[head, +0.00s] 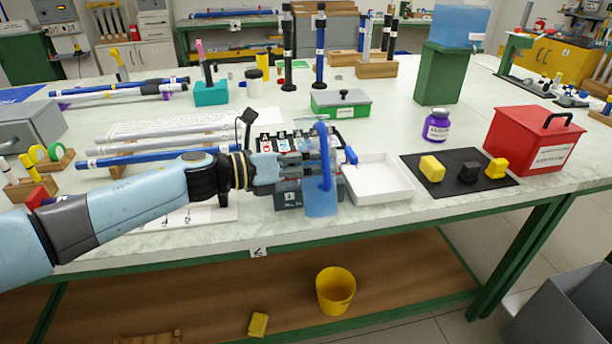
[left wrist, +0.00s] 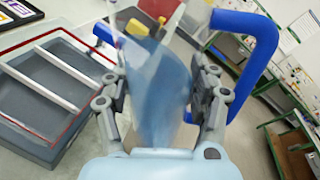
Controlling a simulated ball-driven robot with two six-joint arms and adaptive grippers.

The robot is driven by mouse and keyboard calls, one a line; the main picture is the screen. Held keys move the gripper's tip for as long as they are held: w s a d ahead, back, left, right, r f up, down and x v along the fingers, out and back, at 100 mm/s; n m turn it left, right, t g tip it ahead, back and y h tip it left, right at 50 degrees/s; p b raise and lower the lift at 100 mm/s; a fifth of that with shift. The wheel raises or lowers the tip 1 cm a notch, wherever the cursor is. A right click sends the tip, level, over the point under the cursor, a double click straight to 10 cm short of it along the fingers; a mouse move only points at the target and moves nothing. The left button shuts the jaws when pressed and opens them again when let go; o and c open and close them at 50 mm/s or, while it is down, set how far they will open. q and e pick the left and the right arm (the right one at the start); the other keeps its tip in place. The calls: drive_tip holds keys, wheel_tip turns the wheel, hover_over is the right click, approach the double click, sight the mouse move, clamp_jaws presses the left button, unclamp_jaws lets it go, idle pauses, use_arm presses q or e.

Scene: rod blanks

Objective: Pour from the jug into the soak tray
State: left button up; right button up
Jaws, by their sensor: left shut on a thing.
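My left gripper (head: 318,164) is shut on a translucent blue jug (head: 321,200) with a blue handle, held at the front of the table. In the left wrist view the jug (left wrist: 158,95) stands between the two fingers, with its handle on the right. A grey tray (head: 286,196), seemingly the soak tray, sits just behind and left of the jug. In the left wrist view this tray (left wrist: 30,127) has a red line around its inside and two white bars across it. I cannot tell whether liquid is flowing. My right gripper is not in view.
A white shallow tray (head: 381,197) lies right of the jug. A black mat (head: 447,186) with yellow and black blocks and a red box (head: 530,140) stand farther right. Rods (head: 140,158) lie on the left. A yellow bucket (head: 335,290) sits on the lower shelf.

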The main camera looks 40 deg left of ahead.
use_arm(q)
drive_tip(key=shift+d+r, duration=0.1)
idle(0.6)
drive_tip(key=shift+s+d+n+p, duration=0.1)
drive_tip(key=shift+n+p, duration=0.3)
drive_tip(key=shift+p, duration=0.15)
drive_tip(key=shift+s+n+p, duration=0.1)
drive_tip(key=shift+n+p, duration=0.2)
drive_tip(key=shift+p, duration=0.15)
drive_tip(key=shift+d+g, duration=0.1)
drive_tip(key=shift+g, duration=0.2)
idle(0.3)
drive_tip(key=shift+n+p, duration=0.3)
drive_tip(key=shift+p, duration=0.1)
idle(0.4)
drive_tip(key=shift+d, duration=0.1)
drive_tip(key=shift+s+n+p, duration=0.1)
drive_tip(key=shift+n+p, duration=0.2)
drive_tip(key=shift+p, duration=0.05)
